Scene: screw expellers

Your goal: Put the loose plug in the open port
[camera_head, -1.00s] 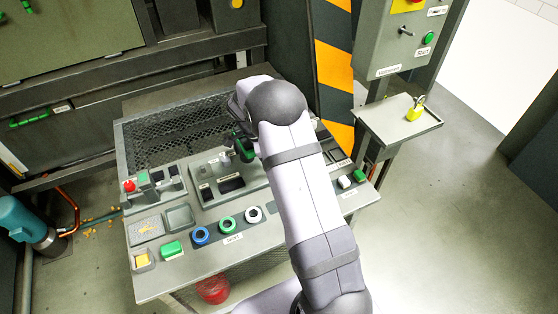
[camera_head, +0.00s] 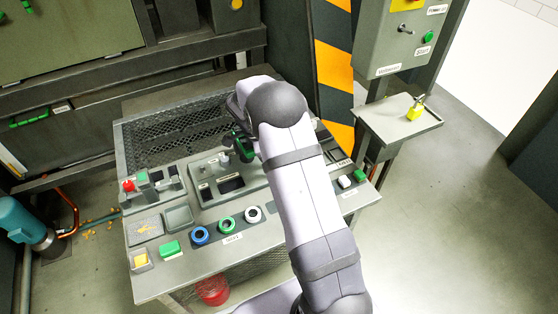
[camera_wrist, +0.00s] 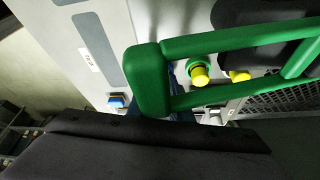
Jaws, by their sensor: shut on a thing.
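My gripper (camera_head: 238,128) is above the back part of the sloping console, partly hidden by my arm in the head view. It is shut on a green piece (camera_head: 242,150), which I take to be the loose plug. In the wrist view a green frame with open gaps (camera_wrist: 152,82) crosses the upper right, close to the camera. Below my gripper a raised grey panel has dark rectangular recesses (camera_head: 231,184) and a small upright grey part (camera_head: 224,160). I cannot tell which recess is the open port, or whether the green piece touches the panel.
The console front holds blue, green and white rings (camera_head: 226,223) and several buttons. A mesh grille (camera_head: 165,145) lies at the back left. Yellow-topped fittings (camera_wrist: 200,75) show past the green frame. A side shelf (camera_head: 385,128) carries a yellow padlock (camera_head: 415,111).

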